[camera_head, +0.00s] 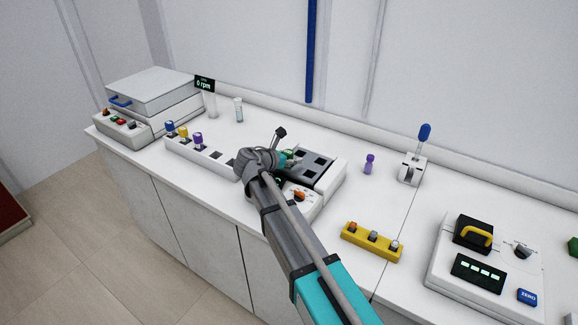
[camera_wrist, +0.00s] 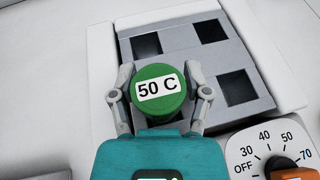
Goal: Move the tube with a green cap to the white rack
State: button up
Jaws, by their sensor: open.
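The green cap (camera_wrist: 160,92), labelled "50 C", is seen from above in the wrist view. Its tube below is hidden. The cap is over the near-left part of the dark heater block (camera_wrist: 188,72), whose other square wells look empty. My gripper (camera_wrist: 160,95) is open, with one finger on each side of the cap; I cannot tell whether they touch it. In the head view my gripper (camera_head: 287,158) is at the heater block (camera_head: 322,160). The white rack (camera_head: 192,158) stands to its left, with blue-, yellow- and purple-capped tubes at its left end and empty wells to their right.
The heater's orange dial (camera_head: 299,196) is close to my arm. A centrifuge-like box (camera_head: 150,92) stands far left. A purple vial (camera_head: 369,164), a blue-handled stand (camera_head: 411,170), a yellow holder (camera_head: 371,243) and a balance-like device (camera_head: 480,270) are to the right.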

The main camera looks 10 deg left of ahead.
grip_shut()
jog(key=shift+r, duration=0.15)
dwell(0.4)
notch_tip(320, 180, up, 10)
jog(key=p, duration=1)
dwell(0.6)
jog(key=shift+r+p, duration=1.4)
jog(key=shift+p, duration=0.1)
jog(key=shift+r+p, duration=1.5)
